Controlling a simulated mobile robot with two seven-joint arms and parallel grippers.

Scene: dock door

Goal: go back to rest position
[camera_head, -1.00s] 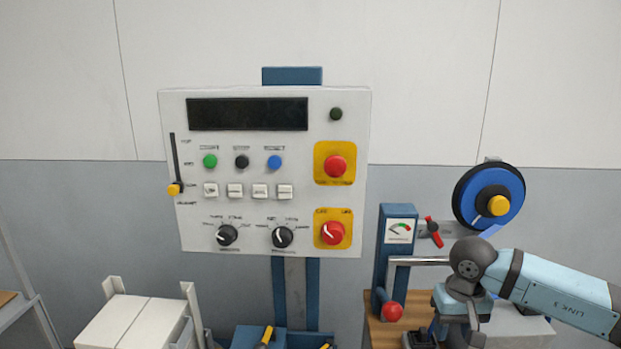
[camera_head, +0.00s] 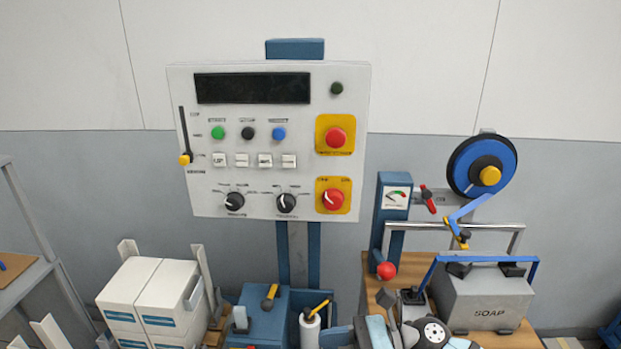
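My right arm (camera_head: 432,333) shows only at the bottom edge, right of centre, as a dark round joint and light blue pieces in front of the wooden bench. Its fingers cannot be made out clearly, so I cannot tell whether the gripper is open or shut or whether it holds anything. My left arm and gripper are not in view.
A control panel (camera_head: 269,140) stands ahead. On the right, a wooden bench (camera_head: 375,284) carries a gauge post (camera_head: 391,210) with a red-knobbed lever, a blue tape reel (camera_head: 470,160) and a grey SOAP box (camera_head: 480,296). White boxes (camera_head: 130,284) are lower left.

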